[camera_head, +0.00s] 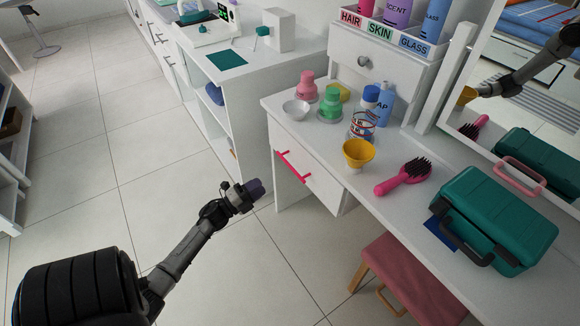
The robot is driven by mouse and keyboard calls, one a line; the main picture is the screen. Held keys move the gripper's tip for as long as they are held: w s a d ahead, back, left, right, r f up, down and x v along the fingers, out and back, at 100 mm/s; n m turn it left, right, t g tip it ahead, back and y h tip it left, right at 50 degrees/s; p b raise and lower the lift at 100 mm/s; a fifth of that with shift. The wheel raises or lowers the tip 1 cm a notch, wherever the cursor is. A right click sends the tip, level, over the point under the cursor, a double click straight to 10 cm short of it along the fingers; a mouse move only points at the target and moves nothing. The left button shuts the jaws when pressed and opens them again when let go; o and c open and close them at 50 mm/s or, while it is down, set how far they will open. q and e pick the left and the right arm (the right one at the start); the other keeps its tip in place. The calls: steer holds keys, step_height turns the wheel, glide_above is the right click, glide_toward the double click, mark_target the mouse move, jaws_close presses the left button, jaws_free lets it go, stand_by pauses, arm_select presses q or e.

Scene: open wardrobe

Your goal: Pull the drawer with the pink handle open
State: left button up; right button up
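The pink handle (293,167) is a thin bar across the white front of a drawer (312,182). The drawer sits under the left end of a white dressing table (283,125), and its front looks flush and shut. My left gripper (257,188) is in front of the drawer, to the left of the handle and apart from it. Its fingers point toward the drawer side; they are too small and dark to tell whether they are open. My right gripper is not in view.
A pink stool (412,280) stands below. A mirror is at right.

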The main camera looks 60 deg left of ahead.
mark_target(290, 165)
arm_select(q)
steer(key=w+r+b, duration=0.1)
steer(key=w, duration=0.3)
steer(key=w+b, duration=0.1)
steer(key=w, duration=0.4)
steer(key=w+r+b, duration=0.1)
steer(key=w+b, duration=0.1)
steer(key=w, duration=0.2)
steer(key=shift+w+a+r, duration=0.15)
steer(key=shift+a+r, duration=0.2)
steer(key=shift+a, duration=0.05)
jaws_close()
